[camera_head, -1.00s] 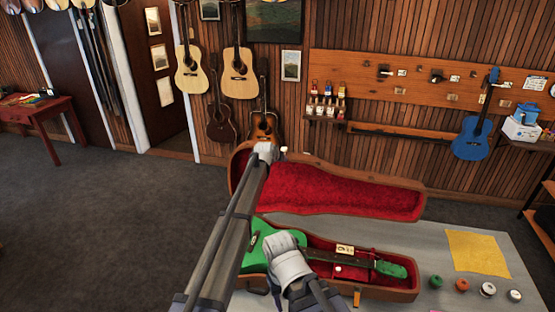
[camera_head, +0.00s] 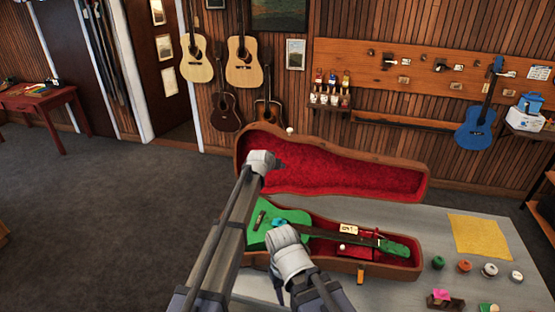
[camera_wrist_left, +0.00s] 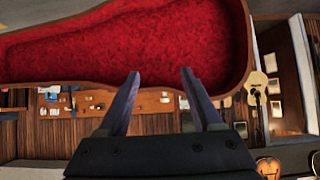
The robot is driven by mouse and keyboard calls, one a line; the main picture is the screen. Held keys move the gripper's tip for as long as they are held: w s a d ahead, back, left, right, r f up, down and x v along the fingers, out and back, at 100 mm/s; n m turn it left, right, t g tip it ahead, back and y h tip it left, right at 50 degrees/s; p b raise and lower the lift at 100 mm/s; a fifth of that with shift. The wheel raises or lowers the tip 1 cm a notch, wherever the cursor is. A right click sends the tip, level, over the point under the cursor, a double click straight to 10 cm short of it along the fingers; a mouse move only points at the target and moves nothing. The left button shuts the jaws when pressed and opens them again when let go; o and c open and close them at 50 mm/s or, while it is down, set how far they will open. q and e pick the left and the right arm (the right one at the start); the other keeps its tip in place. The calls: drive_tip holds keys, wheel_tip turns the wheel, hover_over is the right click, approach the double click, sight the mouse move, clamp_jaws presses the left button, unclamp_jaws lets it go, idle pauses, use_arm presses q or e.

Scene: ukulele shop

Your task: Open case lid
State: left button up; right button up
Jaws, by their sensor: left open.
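The brown guitar case (camera_head: 390,271) lies open on the grey table. Its lid (camera_head: 424,186) stands raised at the back, red lining facing me. A green ukulele (camera_head: 262,232) lies in the red-lined base. My left gripper (camera_wrist_left: 159,72) is open and empty; in the left wrist view its fingers point toward the lid (camera_wrist_left: 243,50), with no contact visible. In the head view my left wrist is in front of the lid's left end and hides part of it. My right gripper (camera_head: 278,289) is low over the case's front left; its fingers are mostly hidden by my arm.
A yellow cloth (camera_head: 478,243) and several small round tins (camera_head: 464,266) lie right of the case on the table (camera_head: 400,215). A pink item (camera_head: 441,295) is at the front edge. Guitars hang on the wall behind. Open floor lies left.

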use_arm(q)
drive_tip(key=s+a+f+b, duration=0.4)
drive_tip(key=s+f+b, duration=0.7)
drive_tip(key=s, duration=0.1)
drive_tip(key=shift+s+f, duration=0.35)
drive_tip(key=shift+s, duration=0.05)
